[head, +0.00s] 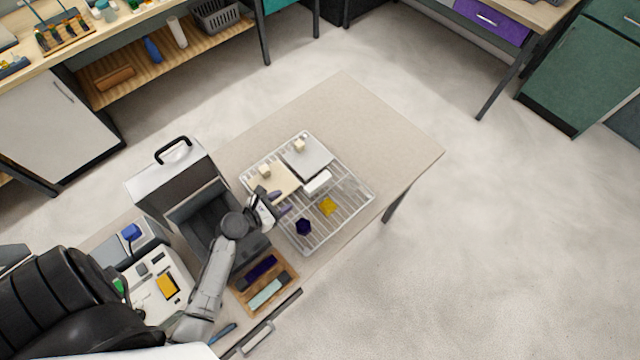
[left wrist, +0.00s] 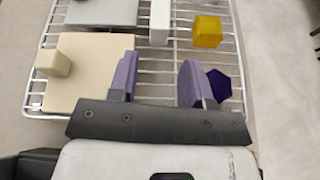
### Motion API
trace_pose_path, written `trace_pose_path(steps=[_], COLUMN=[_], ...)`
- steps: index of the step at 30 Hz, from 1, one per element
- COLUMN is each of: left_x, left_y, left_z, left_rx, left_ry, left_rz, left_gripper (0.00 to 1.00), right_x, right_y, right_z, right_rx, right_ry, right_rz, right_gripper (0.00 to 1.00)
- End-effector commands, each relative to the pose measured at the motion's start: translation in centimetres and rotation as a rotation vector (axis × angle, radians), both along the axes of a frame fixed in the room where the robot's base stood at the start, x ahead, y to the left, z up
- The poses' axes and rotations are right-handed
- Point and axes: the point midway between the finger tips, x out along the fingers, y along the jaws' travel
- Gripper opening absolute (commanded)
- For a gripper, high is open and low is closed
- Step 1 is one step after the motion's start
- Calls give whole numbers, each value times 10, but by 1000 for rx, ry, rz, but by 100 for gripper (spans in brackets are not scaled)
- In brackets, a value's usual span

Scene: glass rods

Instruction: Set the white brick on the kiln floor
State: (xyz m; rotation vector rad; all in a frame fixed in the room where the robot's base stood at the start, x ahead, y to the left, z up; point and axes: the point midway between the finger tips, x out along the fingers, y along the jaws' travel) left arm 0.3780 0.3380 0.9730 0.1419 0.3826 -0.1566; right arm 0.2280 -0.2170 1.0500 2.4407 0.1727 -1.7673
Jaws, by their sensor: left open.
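The white brick (head: 318,182) lies on a white wire rack (head: 352,205) on the table. It also shows in the left wrist view (left wrist: 160,22), at the top edge, beyond the fingers. My left gripper (head: 280,203) has purple fingers and hangs over the rack's near side, short of the brick. In the left wrist view the fingers (left wrist: 158,78) are spread with nothing between them. The kiln (head: 165,187) is a grey box with a black handle, left of the rack. Its dark interior is partly visible; my left arm covers part of the front. My right gripper is not in view.
The rack also holds a cream plate (left wrist: 90,75) with a cream block, a grey plate (head: 308,160) with another, a yellow block (head: 327,206) and a dark purple hexagonal piece (head: 303,227). A wooden tray (head: 283,264) lies near the front edge. The table's far end is clear.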

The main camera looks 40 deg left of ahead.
Motion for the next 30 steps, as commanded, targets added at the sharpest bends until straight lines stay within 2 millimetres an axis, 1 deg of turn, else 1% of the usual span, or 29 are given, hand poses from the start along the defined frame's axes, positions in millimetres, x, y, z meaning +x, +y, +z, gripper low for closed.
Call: trace_pose_path(steps=[5, 8, 12, 18, 21, 28, 30], left_x=[3, 14, 37, 64, 73, 82, 88], left_y=[0, -2, -5, -8, -10, -11, -12], left_z=[-1, -5, -14, -26, -30, -34, -36], left_rx=[-94, -111, -111, -109, -109, -107, -108], left_ry=[12, 14, 14, 15, 16, 15, 15], left_rz=[41, 47, 47, 46, 46, 46, 45], left_gripper=[45, 45, 45, 45, 45, 45, 45], right_x=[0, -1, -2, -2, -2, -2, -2], right_y=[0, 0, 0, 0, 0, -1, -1], right_z=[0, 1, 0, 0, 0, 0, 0], right_rx=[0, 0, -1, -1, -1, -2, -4], right_ry=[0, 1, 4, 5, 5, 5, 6], right_rz=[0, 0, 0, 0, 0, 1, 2], right_gripper=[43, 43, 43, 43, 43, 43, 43])
